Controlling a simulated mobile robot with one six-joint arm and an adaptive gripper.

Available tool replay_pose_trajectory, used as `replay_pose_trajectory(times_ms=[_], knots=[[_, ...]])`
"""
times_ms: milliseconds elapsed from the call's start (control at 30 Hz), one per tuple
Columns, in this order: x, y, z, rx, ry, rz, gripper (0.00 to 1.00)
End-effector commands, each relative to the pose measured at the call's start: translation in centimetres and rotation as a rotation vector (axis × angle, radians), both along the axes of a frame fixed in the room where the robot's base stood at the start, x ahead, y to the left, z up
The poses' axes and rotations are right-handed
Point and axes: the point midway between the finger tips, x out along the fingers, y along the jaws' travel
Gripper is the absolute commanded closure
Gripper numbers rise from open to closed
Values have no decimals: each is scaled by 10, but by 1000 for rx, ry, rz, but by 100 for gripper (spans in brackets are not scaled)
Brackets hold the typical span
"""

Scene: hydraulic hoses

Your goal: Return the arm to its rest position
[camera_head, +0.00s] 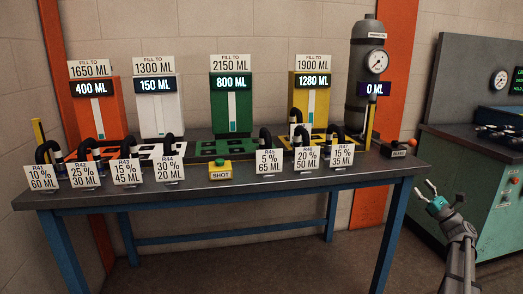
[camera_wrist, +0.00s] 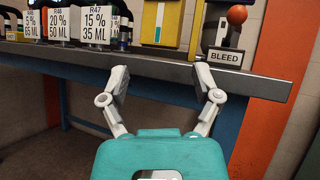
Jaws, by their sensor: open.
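My gripper (camera_head: 431,190) is at the right in the head view, in front of the right end of the table and apart from it. In the wrist view my gripper (camera_wrist: 160,82) has its two grey fingers spread with nothing between them. The table's front edge (camera_wrist: 170,68) lies beyond the fingertips in that view. My arm rises from the lower right of the head view.
The table (camera_head: 330,178) carries orange, white, green and yellow dispensers (camera_head: 232,103), a grey cylinder with a gauge (camera_head: 374,65), several hoses with labels and a yellow SHOT button (camera_head: 220,170). A BLEED lever (camera_wrist: 237,15) stands at its right end. A green cabinet (camera_head: 470,185) stands right.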

Motion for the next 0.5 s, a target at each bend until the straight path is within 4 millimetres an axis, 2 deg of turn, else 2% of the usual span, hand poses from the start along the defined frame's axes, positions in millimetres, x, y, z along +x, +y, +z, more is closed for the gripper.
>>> replay_pose_trajectory(times_ms=[167, 333, 500], knots=[[7, 55, -19, -152, 40, 22, 19], [11, 130, -51, -385, 80, 66, 19], [5, 201, -88, -644, 101, 129, 19]])
